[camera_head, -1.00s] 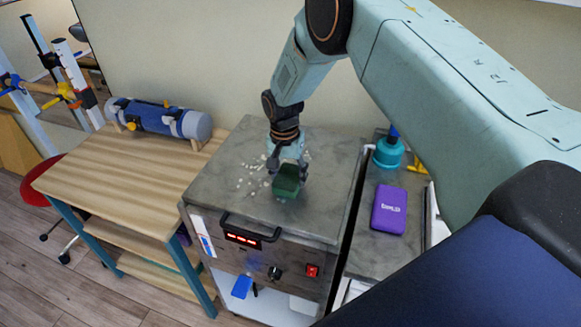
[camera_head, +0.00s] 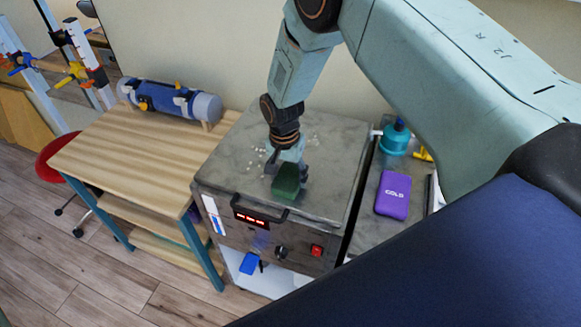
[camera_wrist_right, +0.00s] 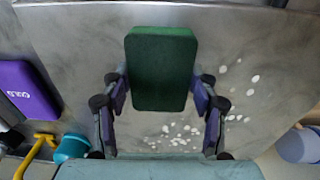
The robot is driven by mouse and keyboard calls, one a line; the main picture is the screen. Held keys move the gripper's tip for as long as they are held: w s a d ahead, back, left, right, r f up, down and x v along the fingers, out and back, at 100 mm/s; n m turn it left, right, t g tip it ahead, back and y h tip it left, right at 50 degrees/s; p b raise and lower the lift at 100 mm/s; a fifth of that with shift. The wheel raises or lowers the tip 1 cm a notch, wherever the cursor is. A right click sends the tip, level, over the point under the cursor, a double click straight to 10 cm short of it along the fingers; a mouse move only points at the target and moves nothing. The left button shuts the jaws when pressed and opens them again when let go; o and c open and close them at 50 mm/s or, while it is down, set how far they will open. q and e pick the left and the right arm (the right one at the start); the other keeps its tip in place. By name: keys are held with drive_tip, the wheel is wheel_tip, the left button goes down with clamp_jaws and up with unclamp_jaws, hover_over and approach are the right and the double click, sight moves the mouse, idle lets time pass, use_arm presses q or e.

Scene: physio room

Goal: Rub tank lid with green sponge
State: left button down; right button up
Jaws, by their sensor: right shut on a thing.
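The tank lid (camera_head: 232,165) is the grey, smeared metal top of a boxy unit with a black front handle. The green sponge (camera_head: 286,181) is at the lid's front middle, low at its surface; I cannot tell if it touches. My right gripper (camera_head: 285,165) is shut on the sponge from above. In the right wrist view, the sponge (camera_wrist_right: 162,68) sits between the two fingers, with the lid (camera_wrist_right: 75,40) behind it. White spots (camera_wrist_right: 178,132) lie on the lid near the sponge. My left gripper is not in view.
A purple pack (camera_head: 393,194) and a teal bottle (camera_head: 395,138) stand on a side surface right of the tank. A wooden table (camera_head: 130,150) with a blue roller (camera_head: 168,100) is at the left. A red stool (camera_head: 58,157) stands beyond it.

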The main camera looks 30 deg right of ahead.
sight(277, 185)
drive_tip(key=shift+s+a+f+p, duration=0.1)
drive_tip(key=shift+s+a+p, duration=0.35)
drive_tip(key=shift+s, duration=0.3)
drive_tip(key=shift+s+a+p, duration=0.45)
drive_tip(key=shift+s+a, duration=0.25)
drive_tip(key=shift+a, duration=0.25)
drive_tip(key=shift+w+a+b, duration=0.45)
drive_tip(key=shift+w+b, duration=0.1)
drive_tip(key=shift+w, duration=0.3)
drive_tip(key=shift+w+a+b, duration=0.35)
drive_tip(key=shift+w+a, duration=0.2)
drive_tip(key=shift+w, duration=0.05)
drive_tip(key=shift+w+d+b, duration=0.55)
drive_tip(key=shift+d+b, duration=0.05)
drive_tip(key=shift+d, duration=0.2)
drive_tip(key=shift+w+d+b, duration=0.4)
drive_tip(key=shift+w+d, duration=0.35)
drive_tip(key=shift+w, duration=0.1)
drive_tip(key=shift+w+d+b, duration=1)
drive_tip(key=shift+d, duration=0.2)
drive_tip(key=shift+w+r, duration=0.1)
drive_tip(key=shift+r, duration=0.1)
